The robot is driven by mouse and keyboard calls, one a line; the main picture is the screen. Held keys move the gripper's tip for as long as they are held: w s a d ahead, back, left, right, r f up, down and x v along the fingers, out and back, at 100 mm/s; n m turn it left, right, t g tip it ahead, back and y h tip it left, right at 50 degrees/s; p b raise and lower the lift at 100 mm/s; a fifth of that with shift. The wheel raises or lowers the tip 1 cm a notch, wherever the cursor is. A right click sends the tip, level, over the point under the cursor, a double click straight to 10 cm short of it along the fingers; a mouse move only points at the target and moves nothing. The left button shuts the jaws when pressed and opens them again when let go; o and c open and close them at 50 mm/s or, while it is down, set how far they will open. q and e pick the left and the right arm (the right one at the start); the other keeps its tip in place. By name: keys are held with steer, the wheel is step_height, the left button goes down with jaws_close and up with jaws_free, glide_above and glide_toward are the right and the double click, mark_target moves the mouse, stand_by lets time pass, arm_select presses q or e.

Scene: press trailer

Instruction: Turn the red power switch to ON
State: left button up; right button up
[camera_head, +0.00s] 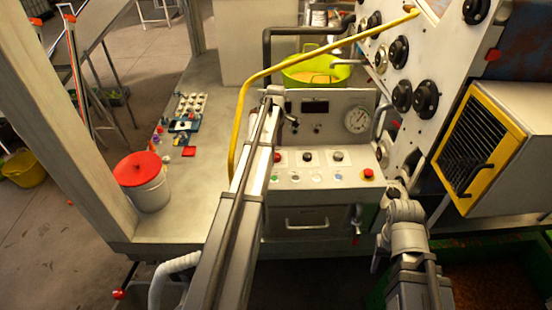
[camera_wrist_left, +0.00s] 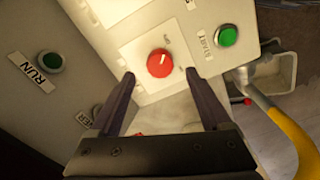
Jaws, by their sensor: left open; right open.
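The red switch (camera_wrist_left: 159,63) is a round red knob with a white mark on a white plate, seen in the left wrist view. Small labels beside it are too blurred to read. My left gripper (camera_wrist_left: 160,76) is open. Its two dark fingers stand on either side of the knob in the picture, and I cannot tell whether they touch it.
A green START button (camera_wrist_left: 227,36) is right of the switch and a RUN button (camera_wrist_left: 50,62) is left. A yellow rail (camera_head: 238,125) curves by the panel. A white bucket (camera_head: 150,190) with a red lid stands left. A yellow-framed vent (camera_head: 475,145) is right.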

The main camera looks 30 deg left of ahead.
mark_target(276, 156)
arm_select(q)
steer(key=shift+f+b, duration=1.45)
steer(key=shift+f, duration=0.55)
jaws_close()
